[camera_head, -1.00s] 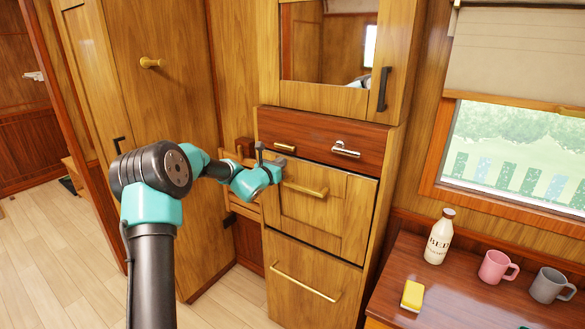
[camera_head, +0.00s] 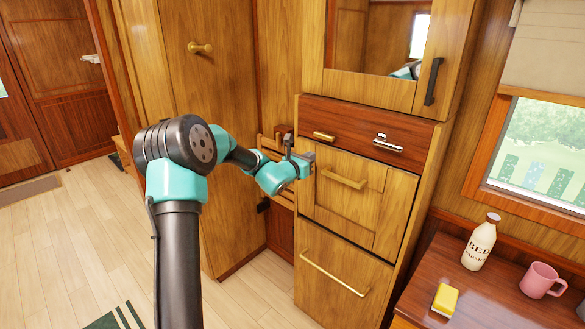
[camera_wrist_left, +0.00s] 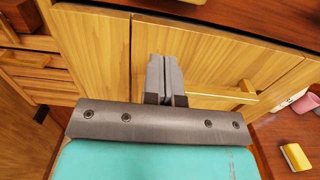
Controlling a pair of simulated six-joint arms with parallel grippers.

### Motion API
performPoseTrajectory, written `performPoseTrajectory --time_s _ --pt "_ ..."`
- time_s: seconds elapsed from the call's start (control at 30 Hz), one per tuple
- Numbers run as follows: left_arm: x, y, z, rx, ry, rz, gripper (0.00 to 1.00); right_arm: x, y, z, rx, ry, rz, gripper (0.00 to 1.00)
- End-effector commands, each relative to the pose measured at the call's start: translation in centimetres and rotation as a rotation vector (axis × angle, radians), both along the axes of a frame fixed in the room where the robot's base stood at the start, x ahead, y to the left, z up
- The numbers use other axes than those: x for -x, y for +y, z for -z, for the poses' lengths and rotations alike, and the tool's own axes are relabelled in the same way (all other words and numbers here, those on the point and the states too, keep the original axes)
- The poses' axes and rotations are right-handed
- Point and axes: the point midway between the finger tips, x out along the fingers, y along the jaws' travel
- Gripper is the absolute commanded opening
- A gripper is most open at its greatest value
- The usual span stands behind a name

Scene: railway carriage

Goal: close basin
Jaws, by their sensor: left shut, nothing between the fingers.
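The basin front (camera_head: 350,205) is a wooden panel in the middle of the tall cabinet, with a brass bar handle (camera_head: 345,178). It stands upright and looks about flush with the cabinet face; I cannot tell if a small gap is left. My left gripper (camera_head: 303,161) is shut and empty, at the panel's upper left, left of the handle. In the left wrist view, the shut fingers (camera_wrist_left: 164,76) point at the wooden panel, with the handle (camera_wrist_left: 222,91) just to their right. I cannot tell whether the fingertips touch the wood. My right gripper is in no view.
Above the panel is a red-brown strip (camera_head: 365,128) with a brass handle and a chrome fitting (camera_head: 387,143). A lower panel (camera_head: 335,275) is below. A counter at right holds a bottle (camera_head: 479,243), a pink mug (camera_head: 541,280) and a yellow block (camera_head: 445,299). Open floor lies left.

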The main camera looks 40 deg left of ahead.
Motion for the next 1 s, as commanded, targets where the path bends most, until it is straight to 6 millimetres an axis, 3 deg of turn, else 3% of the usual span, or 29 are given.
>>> performPoseTrajectory --time_s 0.2,0.4,0.87,1.0 --pt "4.3 0.3 0.1 0.0 0.001 -0.001 0.0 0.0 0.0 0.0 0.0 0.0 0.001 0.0" --pt "7.3 0.5 0.3 0.001 0.001 -0.001 0.0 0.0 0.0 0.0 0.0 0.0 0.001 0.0" --pt "8.3 0.5 0.4 0.001 0.0 0.0 0.0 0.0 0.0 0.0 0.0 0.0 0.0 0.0" --pt "8.4 -1.1 0.8 0.003 0.0 0.003 0.0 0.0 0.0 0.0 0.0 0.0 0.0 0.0"
